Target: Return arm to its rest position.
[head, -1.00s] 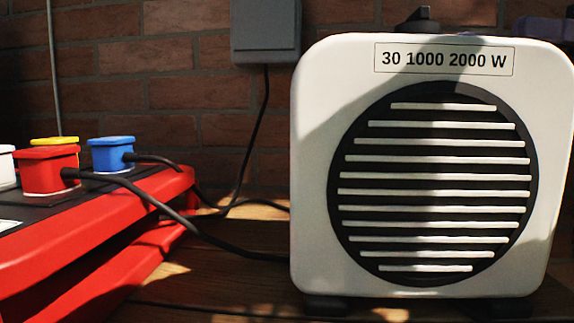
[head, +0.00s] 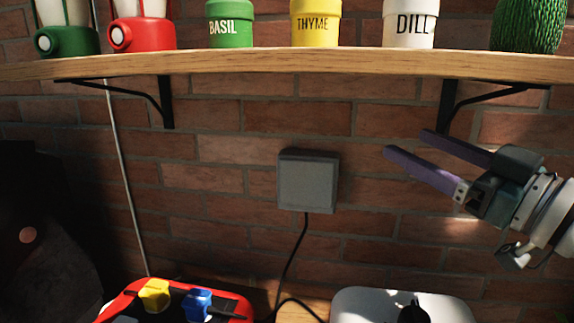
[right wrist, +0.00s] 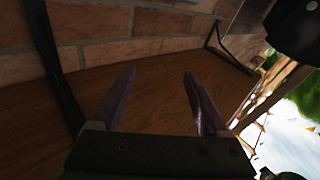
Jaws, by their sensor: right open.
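My right gripper (head: 408,143) is at the right of the head view, in front of the brick wall and below the wooden shelf. Its two purple fingers are apart and nothing is between them. In the right wrist view the open fingers (right wrist: 158,78) point toward the brown wooden surface (right wrist: 150,85) and the brick wall, with empty space between them. My left gripper is not in view.
The wooden shelf (head: 300,63) on black brackets carries pots labelled basil (head: 230,30), thyme (head: 316,28) and dill (head: 410,25). A grey wall box (head: 308,182) has a hanging cable. Below are the red unit (head: 235,305) with coloured plugs and the white heater's top (head: 365,303).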

